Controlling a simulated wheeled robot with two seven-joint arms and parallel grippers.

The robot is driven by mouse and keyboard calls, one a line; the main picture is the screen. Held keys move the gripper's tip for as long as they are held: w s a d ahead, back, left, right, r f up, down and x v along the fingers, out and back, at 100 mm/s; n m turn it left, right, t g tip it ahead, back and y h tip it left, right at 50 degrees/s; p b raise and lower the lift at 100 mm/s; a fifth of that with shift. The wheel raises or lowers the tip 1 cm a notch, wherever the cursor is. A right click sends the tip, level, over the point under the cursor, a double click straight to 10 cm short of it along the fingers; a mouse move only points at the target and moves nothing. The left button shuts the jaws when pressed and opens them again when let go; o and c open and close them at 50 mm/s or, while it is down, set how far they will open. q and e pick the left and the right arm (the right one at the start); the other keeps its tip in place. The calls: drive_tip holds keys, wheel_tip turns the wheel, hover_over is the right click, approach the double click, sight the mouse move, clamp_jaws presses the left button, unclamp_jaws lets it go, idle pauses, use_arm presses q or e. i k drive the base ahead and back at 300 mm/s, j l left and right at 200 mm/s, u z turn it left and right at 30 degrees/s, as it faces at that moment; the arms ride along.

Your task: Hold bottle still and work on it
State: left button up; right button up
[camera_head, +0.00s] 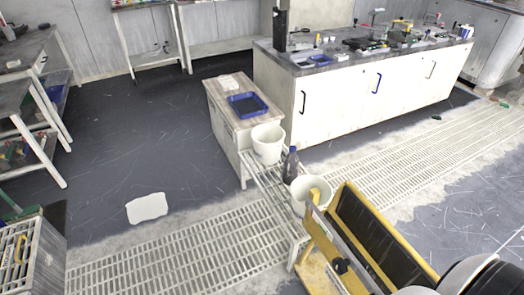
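A dark bottle (291,166) stands upright on a low slatted white rack (262,182), in the middle of the view. It is between two pale buckets: one bucket (268,145) behind it to the left, the other bucket (303,206) in front of it to the right. The front bucket hides the bottle's lower part a little. Neither of my grippers shows in this view. White and black rounded parts at the bottom right corner may be mine; no gripper fingers are visible there.
A yellow-framed dark panel (375,240) stands right of the front bucket. A small cabinet (227,122) with a blue tray (247,105) is behind the rack. A long white counter (345,98) holds many tools. The dark floor at left is mostly open, with a white sheet (147,208).

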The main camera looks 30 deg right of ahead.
sight(291, 162)
drive_tip(key=i+z, duration=0.3)
drive_tip(key=i, duration=0.15)
drive_tip(key=i+j+z, duration=0.25)
drive_tip(key=i, duration=0.2)
drive_tip(key=i+j+z, duration=0.3)
drive_tip(key=i, duration=0.15)
